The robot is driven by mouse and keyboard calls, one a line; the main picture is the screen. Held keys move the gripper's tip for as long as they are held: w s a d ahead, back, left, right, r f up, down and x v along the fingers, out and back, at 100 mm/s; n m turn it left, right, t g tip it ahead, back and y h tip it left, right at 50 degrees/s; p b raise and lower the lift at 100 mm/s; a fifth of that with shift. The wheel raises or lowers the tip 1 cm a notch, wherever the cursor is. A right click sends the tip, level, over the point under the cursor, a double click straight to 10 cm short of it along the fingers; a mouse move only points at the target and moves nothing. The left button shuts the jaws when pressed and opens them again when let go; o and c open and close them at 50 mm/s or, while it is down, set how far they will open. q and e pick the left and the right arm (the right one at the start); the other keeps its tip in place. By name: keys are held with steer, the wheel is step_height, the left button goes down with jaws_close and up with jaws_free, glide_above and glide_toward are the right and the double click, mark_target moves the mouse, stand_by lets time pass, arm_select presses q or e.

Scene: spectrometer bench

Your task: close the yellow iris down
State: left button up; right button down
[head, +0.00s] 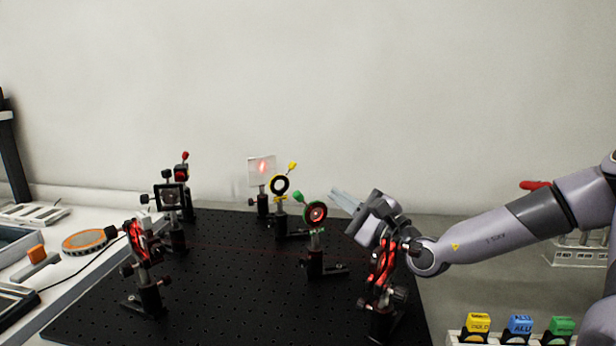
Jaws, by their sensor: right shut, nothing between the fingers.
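The yellow iris (280,185) stands upright on a post at the back of the black breadboard. It is a dark ring with a yellow inner rim, and its lever with a yellow knob (292,167) points up and to the right. My right gripper (342,200) is shut and empty, to the right of the yellow iris and apart from it. Its fingers point left, just right of the green iris (315,213). The left gripper is not in view.
A white screen (261,171) with a red spot stands behind the yellow iris. The green iris, with a green lever knob, stands in front of it. A red-lit mount (381,262) is close below my right wrist. Other mounts (148,262) stand at left. The breadboard's middle (235,285) is free.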

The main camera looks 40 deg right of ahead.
mark_target(290, 168)
arm_select(q)
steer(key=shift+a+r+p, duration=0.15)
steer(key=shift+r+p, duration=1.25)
steer(key=shift+p, duration=0.05)
arm_select(e)
steer(key=w+a+r, duration=0.2)
steer(key=w+r, duration=0.1)
steer(key=w, duration=0.4)
steer(key=shift+w+r, duration=0.15)
steer(key=shift+w, duration=0.05)
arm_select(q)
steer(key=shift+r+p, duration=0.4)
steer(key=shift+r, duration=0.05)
arm_select(e)
steer(key=shift+a+r, duration=0.15)
steer(key=shift+r, duration=0.05)
